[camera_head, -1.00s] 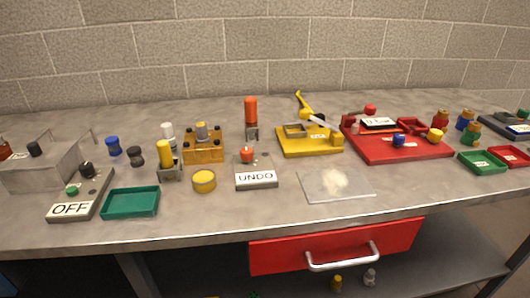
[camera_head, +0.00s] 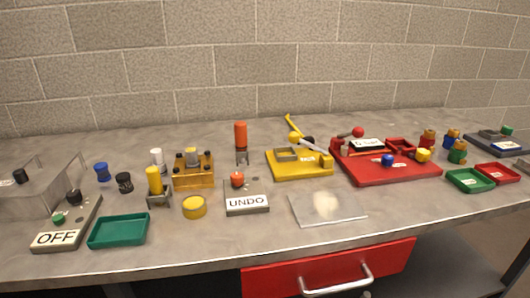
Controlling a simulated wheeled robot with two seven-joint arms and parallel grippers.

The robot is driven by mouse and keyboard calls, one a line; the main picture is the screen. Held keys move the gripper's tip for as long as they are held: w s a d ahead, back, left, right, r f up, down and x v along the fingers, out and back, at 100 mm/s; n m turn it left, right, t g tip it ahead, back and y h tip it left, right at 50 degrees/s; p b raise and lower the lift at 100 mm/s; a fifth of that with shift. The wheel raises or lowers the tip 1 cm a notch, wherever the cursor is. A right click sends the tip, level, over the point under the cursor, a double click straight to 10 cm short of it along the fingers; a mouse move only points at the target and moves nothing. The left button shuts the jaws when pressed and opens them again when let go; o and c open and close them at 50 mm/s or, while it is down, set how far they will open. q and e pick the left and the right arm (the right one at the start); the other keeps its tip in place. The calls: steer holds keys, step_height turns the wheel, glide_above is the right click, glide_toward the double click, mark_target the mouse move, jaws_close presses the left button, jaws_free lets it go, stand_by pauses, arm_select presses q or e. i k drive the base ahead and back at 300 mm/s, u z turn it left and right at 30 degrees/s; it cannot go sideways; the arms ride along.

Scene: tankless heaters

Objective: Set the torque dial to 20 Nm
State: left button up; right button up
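A red station (camera_head: 405,172) on the right half of the bench carries a white display plate (camera_head: 367,145) with small dark text that I cannot read with certainty. A red ball knob (camera_head: 357,132) is behind the plate. A blue knob (camera_head: 388,160) and a yellow knob (camera_head: 423,155) are on the station. I cannot tell which part is the torque dial, or its setting. Neither of my grippers is in view.
A yellow station (camera_head: 300,172) with a raised handle is left of the red one. A clear plate (camera_head: 328,208) lies in front. Green (camera_head: 470,181) and red (camera_head: 497,174) trays are at right. An UNDO box (camera_head: 246,202) and OFF box (camera_head: 58,238) are left. A red drawer (camera_head: 330,270) is below.

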mark_target(237, 178)
steer(key=z, duration=0.9)
steer(key=k, duration=0.65)
steer(key=u, duration=1.25)
steer(key=i, duration=0.5)
steer(key=u, duration=0.05)
